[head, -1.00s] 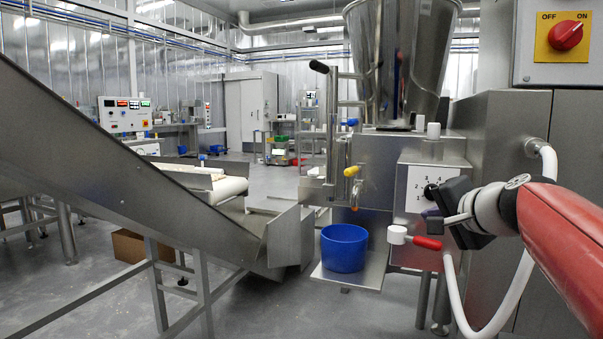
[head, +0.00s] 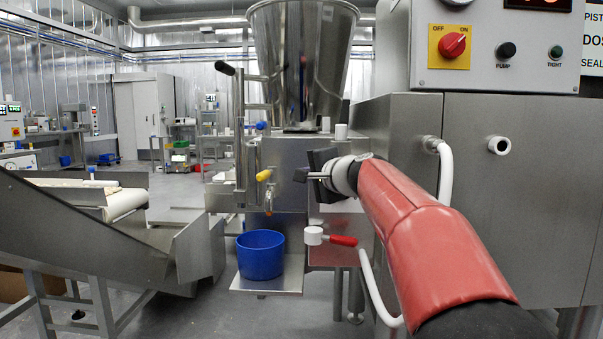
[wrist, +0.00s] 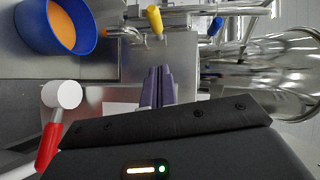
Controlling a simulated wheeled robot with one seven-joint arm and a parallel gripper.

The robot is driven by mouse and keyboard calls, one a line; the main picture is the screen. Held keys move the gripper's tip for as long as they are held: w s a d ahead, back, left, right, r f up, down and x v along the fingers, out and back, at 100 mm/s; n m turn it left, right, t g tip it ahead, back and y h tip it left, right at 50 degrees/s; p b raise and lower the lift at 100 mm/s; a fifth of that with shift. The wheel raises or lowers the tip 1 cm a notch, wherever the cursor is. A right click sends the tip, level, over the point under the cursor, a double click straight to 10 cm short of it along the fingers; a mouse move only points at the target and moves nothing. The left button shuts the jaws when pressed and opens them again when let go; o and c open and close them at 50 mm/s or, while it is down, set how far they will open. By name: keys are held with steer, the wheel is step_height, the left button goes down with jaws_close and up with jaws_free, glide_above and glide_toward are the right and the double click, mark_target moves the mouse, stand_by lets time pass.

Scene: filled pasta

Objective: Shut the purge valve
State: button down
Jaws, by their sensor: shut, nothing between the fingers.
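A small valve with a white round body (head: 314,235) and a red lever (head: 343,240) sits low on the front of the steel filling machine. Its lever points right in the head view. In the wrist view the white body (wrist: 62,94) and red lever (wrist: 48,146) lie at the left. A yellow handle (head: 264,175) is higher on the machine, above a spout; it also shows in the wrist view (wrist: 155,20). My gripper (head: 302,175) is shut and empty, above the red lever and right of the yellow handle, apart from both. Its fingertips (wrist: 158,70) show in the wrist view.
A blue bowl (head: 260,255) stands on a steel shelf (head: 288,283) under the spout; the wrist view shows orange filling (wrist: 62,25) in it. A white hose (head: 378,290) hangs beside the red lever. A control box (head: 500,45) with a red switch (head: 453,45) is upper right.

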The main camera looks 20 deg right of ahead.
mark_target(268, 175)
steer(key=x, duration=0.3)
steer(key=a+p+x, duration=0.1)
steer(key=x, duration=0.2)
steer(key=a+p+x, duration=0.1)
steer(key=x, duration=0.2)
steer(key=shift+s+f, duration=0.1)
steer(key=shift+s, duration=0.2)
steer(key=shift+w+a+f+p, duration=0.2)
steer(key=shift+w+a+p, duration=0.1)
steer(key=shift+a, duration=0.2)
